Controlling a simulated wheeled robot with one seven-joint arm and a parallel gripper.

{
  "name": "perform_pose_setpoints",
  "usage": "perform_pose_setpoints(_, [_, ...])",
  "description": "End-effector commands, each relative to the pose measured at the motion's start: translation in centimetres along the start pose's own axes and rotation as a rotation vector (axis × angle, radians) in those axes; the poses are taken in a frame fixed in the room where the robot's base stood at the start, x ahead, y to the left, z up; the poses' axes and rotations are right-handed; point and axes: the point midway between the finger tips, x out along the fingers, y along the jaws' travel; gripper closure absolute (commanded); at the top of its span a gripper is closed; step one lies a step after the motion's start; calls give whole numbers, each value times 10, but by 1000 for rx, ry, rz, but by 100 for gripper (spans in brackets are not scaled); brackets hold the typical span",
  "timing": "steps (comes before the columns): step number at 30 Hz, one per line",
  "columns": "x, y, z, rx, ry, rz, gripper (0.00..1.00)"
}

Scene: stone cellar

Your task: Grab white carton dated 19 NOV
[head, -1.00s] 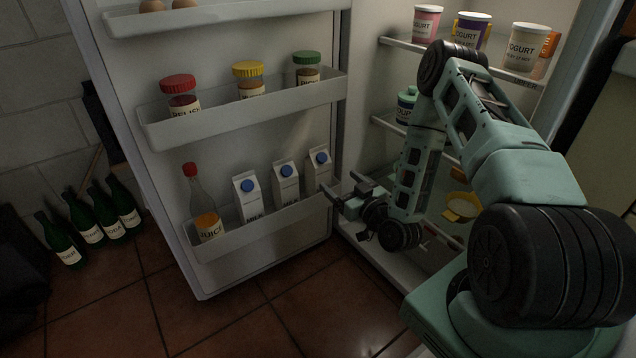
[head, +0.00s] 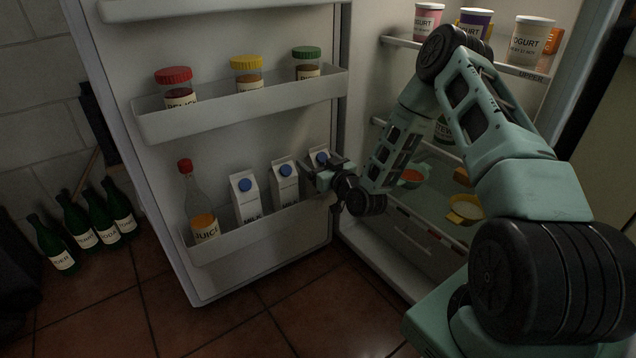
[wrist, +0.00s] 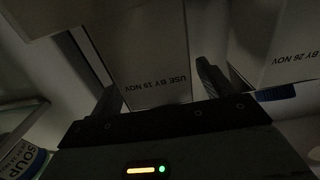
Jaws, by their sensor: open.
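The white carton marked "USE BY 19 NOV" fills the upper middle of the wrist view (wrist: 150,55), its print upside down. In the head view it appears to be the rightmost carton (head: 320,155) in the low door bin (head: 262,232), mostly hidden behind my gripper (head: 320,172). My gripper is open, with one finger on each side of this carton in the wrist view (wrist: 158,88). I cannot tell whether either finger touches it. A second white carton (wrist: 275,45), marked "USE BY 26 NOV", stands just right of the right finger.
Two more blue-capped cartons (head: 246,198) (head: 285,185) and a juice bottle (head: 201,205) share the bin. Jars (head: 248,75) stand in the bin above. A soup can (wrist: 22,158) is at lower left of the wrist view. Green bottles (head: 80,222) stand on the floor at left.

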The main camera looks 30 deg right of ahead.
Motion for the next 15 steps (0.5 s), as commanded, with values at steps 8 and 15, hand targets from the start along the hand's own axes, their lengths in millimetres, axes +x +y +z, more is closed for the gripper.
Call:
perform_pose_setpoints(8, [0,0,0,0,0,-1,51])
perform_pose_setpoints(15, [0,0,-2,0,4,-1,100])
